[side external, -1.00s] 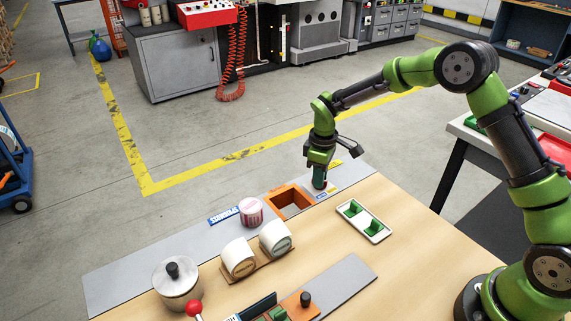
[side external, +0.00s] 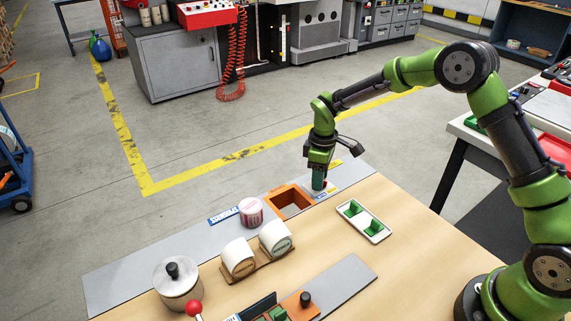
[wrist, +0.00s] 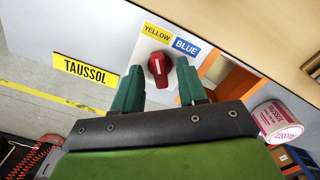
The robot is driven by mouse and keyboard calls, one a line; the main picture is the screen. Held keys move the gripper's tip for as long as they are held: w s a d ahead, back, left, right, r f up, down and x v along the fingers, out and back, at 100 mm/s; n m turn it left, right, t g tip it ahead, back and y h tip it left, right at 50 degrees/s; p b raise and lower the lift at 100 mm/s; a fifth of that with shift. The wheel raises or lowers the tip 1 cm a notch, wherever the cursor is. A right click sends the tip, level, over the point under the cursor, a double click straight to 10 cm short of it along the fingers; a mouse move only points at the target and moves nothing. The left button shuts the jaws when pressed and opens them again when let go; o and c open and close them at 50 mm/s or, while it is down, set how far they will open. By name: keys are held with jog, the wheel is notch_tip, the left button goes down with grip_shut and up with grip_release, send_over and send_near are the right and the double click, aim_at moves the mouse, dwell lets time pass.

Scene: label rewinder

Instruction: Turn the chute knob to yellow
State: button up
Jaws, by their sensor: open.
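The red chute knob (wrist: 158,69) with a white pointer line shows in the wrist view on a white plate. Its line points up toward the yellow label (wrist: 157,33); the blue label (wrist: 187,46) is to the right of that. My gripper (wrist: 161,72) is open, its two green fingers on either side of the knob; whether they touch it I cannot tell. In the side view my gripper (side external: 319,187) points down at the grey strip, and only a bit of red knob (side external: 326,184) shows beside the fingers.
An orange-framed chute opening (side external: 289,201) is close beside the gripper. A pink-and-white roll (side external: 251,212), two white rolls on a wooden stand (side external: 257,264) and a tray with green parts (side external: 364,222) stand nearby. A yellow TAUSSOL label (wrist: 86,69) lies on the strip.

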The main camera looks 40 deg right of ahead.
notch_tip(320, 180, up, 17)
dwell(0.5)
jog(key=s+r+m+t, duration=0.2)
jog(key=s+m, duration=0.1)
jog(key=s, duration=0.5)
jog(key=s+r+m+t+y, duration=0.1)
jog(key=s+m, duration=0.3)
jog(key=s, duration=0.5)
jog(key=s+r+m+t+y, duration=0.1)
jog(key=s+r+m+t, duration=0.2)
jog(key=s, duration=0.6)
jog(key=shift+s+r+m+t, duration=0.15)
jog(key=shift+r+m+t, duration=0.15)
jog(key=shift+m+t, duration=0.3)
